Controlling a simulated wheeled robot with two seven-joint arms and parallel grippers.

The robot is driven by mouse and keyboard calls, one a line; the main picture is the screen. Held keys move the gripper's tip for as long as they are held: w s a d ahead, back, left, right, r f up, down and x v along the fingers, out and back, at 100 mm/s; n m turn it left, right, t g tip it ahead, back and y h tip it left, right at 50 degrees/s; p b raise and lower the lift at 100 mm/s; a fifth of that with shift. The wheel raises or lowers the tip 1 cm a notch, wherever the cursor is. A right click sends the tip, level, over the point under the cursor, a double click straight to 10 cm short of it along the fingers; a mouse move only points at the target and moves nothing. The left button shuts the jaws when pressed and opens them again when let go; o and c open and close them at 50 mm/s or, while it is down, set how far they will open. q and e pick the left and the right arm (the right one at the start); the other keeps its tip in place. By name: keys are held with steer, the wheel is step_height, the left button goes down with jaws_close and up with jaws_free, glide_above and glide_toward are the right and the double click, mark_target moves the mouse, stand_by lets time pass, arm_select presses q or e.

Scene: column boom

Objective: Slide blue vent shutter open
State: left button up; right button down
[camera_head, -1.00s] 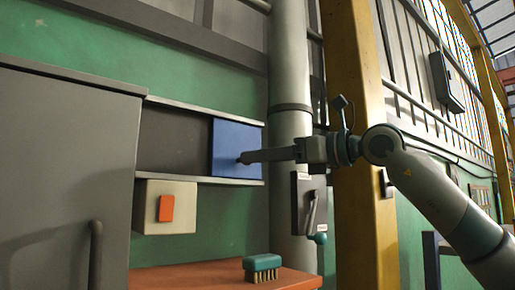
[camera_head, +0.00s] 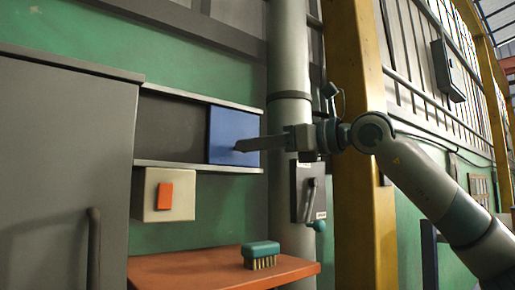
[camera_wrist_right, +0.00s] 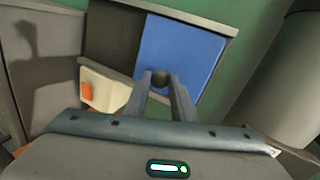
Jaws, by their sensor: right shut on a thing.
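The blue vent shutter (camera_head: 222,128) sits at the right end of its two horizontal rails on the green wall, with a dark panel or opening (camera_head: 170,125) to its left. It also shows in the right wrist view (camera_wrist_right: 185,50). My right gripper (camera_head: 238,149) reaches in from the right and is shut on the shutter's dark round knob (camera_wrist_right: 160,79), which shows between the fingertips in the right wrist view (camera_wrist_right: 161,76). In the head view the fingers hide the knob. My left gripper is not in view.
A grey cabinet (camera_head: 60,170) stands at the left. Below the rails is a cream box (camera_head: 150,207) with an orange button (camera_head: 165,196). A brush (camera_head: 261,254) lies on an orange shelf (camera_head: 190,270). A lever box (camera_head: 303,190), grey pipe and yellow post stand to the right.

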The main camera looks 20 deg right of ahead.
steer(key=s+a+b, duration=0.4)
steer(key=a+b, duration=0.3)
steer(key=a, duration=0.5)
steer(key=shift+s, duration=0.2)
steer(key=c, duration=1.5)
jaws_free()
steer(key=shift+d, duration=0.1)
